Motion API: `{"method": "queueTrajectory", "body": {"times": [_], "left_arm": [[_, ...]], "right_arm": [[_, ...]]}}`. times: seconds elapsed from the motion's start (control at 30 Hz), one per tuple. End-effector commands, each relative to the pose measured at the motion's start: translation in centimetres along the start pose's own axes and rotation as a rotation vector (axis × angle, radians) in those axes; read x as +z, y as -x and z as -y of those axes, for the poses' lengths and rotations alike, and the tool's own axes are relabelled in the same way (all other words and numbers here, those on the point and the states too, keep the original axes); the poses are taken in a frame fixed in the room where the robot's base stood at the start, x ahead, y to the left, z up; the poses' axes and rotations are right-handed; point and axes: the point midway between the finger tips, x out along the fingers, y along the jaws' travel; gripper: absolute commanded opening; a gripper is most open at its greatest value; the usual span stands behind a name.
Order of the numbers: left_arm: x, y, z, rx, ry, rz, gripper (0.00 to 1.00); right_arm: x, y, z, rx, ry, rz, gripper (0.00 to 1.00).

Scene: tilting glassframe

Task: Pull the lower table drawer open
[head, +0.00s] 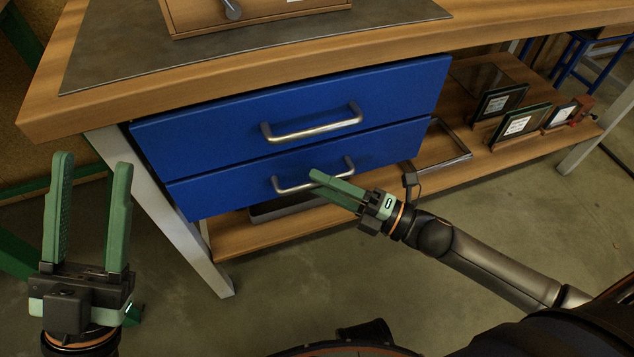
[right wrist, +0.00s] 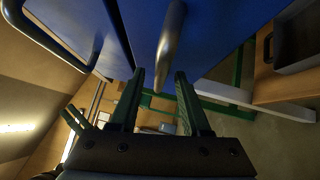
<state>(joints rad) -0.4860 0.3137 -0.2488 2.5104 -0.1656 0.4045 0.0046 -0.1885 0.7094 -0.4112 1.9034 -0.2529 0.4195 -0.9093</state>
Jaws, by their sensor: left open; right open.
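The lower drawer (head: 225,190) is a blue front under the worktop, and it looks shut, in line with the upper drawer. Its silver bar handle (head: 292,188) runs across the front. My right gripper (head: 322,180) is open at this handle, its green fingertips overlapping the handle's middle in the head view. In the right wrist view the handle (right wrist: 169,45) runs into the gap between the open fingertips of the right gripper (right wrist: 160,78); contact cannot be told. My left gripper (head: 92,160) is open and empty at the far left, away from the drawers.
The upper drawer (head: 220,125) has its own silver handle (head: 312,124) just above. A lower wooden shelf (head: 540,141) holds framed glass panes (head: 521,124) at the right and a grey tray (head: 285,207) below the drawers. The floor in front is clear.

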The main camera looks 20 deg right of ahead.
Motion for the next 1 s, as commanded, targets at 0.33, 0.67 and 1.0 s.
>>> {"method": "queueTrajectory", "body": {"times": [0.33, 0.67, 1.0], "left_arm": [[0.23, 0.20, -0.15, 0.003, -0.003, 0.002, 0.50], [0.23, 0.19, -0.17, 0.003, -0.003, 0.002, 0.50], [0.23, 0.19, -0.17, 0.003, -0.003, 0.002, 0.50]], "right_arm": [[0.02, -1.50, 0.04, -0.002, 0.000, 0.001, 0.47], [0.02, -1.47, 0.03, -0.001, -0.001, 0.001, 0.29], [0.01, -1.46, 0.03, -0.001, 0.000, 0.001, 0.00]]}}
